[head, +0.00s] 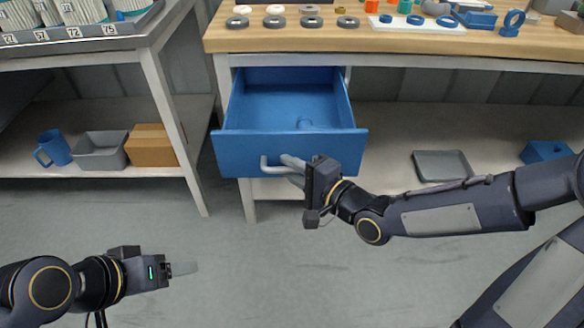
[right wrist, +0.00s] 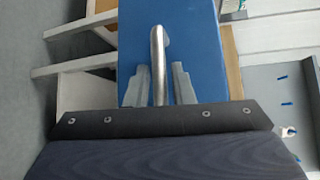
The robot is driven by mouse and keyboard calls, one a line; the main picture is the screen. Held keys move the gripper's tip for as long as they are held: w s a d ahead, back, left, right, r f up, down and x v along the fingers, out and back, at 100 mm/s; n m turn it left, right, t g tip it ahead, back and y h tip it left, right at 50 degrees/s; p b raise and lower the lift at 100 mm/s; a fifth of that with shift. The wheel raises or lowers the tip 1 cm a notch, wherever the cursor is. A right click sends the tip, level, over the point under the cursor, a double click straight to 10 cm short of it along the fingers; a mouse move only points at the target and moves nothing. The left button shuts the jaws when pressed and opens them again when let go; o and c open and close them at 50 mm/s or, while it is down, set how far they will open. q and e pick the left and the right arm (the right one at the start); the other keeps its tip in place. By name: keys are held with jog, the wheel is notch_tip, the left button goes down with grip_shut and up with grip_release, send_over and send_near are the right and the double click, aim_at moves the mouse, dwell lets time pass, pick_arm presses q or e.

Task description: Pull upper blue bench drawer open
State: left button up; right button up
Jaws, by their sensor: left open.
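My right gripper (head: 290,168) is at the right part of the handle. My left gripper (head: 184,268) is open and empty above the floor at lower left, away from the drawer.
The bench top (head: 300,40) carries several rings and small parts. A lower shelf holds a grey tray (head: 442,165) and a blue bin (head: 546,151). The left shelf holds a blue mug (head: 54,148), grey bin (head: 100,150) and cardboard box (head: 150,145). The floor before the drawer is clear.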

jog(key=p+v, duration=0.3)
jog(key=v, duration=0.5)
jog(key=shift+w, duration=0.1)
